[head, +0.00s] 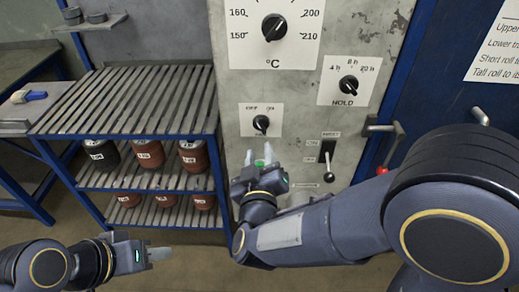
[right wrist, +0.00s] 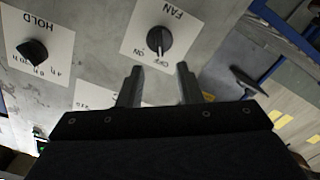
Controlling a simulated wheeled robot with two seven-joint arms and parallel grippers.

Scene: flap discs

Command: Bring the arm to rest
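My right gripper (head: 259,157) is in front of the grey oven panel (head: 232,60), just below the black FAN knob (head: 261,123). Its two fingers are apart with nothing between them. The right wrist view shows the same open fingers (right wrist: 159,80), with the FAN knob (right wrist: 158,40) beyond the tips and a gap visible between them and it. My left gripper (head: 158,253) is low at the bottom left of the head view, away from everything. It is seen from the side, so its finger gap is unclear.
The panel also carries a °C knob (head: 274,27), a HOLD knob (head: 348,85) and a small lever switch (head: 327,158). A red-tipped door handle (head: 392,150) sticks out beside my right arm. A slatted rack (head: 125,100) with several cans stands at left.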

